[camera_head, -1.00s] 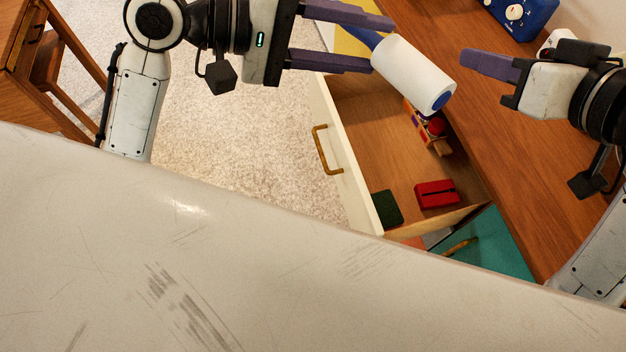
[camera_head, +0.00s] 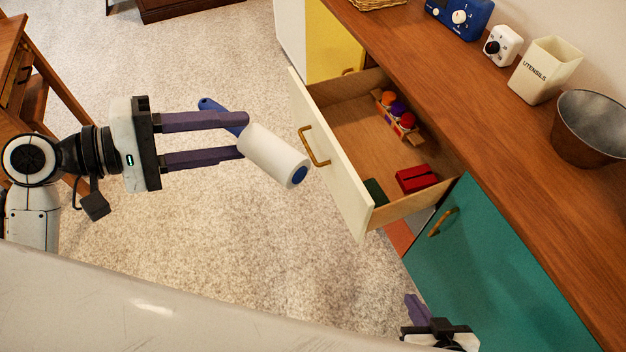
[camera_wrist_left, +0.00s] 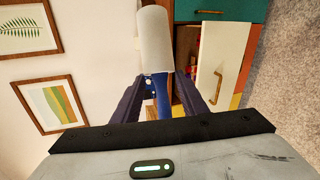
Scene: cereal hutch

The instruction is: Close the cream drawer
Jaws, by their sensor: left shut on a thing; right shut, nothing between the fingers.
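The cream drawer (camera_head: 345,185) stands pulled open from the wooden-topped cabinet, with a brass handle (camera_head: 314,146) on its front. It also shows in the left wrist view (camera_wrist_left: 209,65). Inside lie a red block-like item (camera_head: 416,178), a wooden holder with coloured pieces (camera_head: 397,114) and a dark green item (camera_head: 375,191). My left gripper (camera_head: 243,136) is shut on a lint roller (camera_head: 272,154) with a white roll and blue handle. My right gripper (camera_head: 413,305) is shut and empty, low in front of the teal door.
A teal door (camera_head: 490,270) is below the counter (camera_head: 480,130), and a yellow panel (camera_head: 335,45) is beyond the drawer. A utensils holder (camera_head: 545,70), metal bucket (camera_head: 590,130) and blue device (camera_head: 460,14) stand on the counter.

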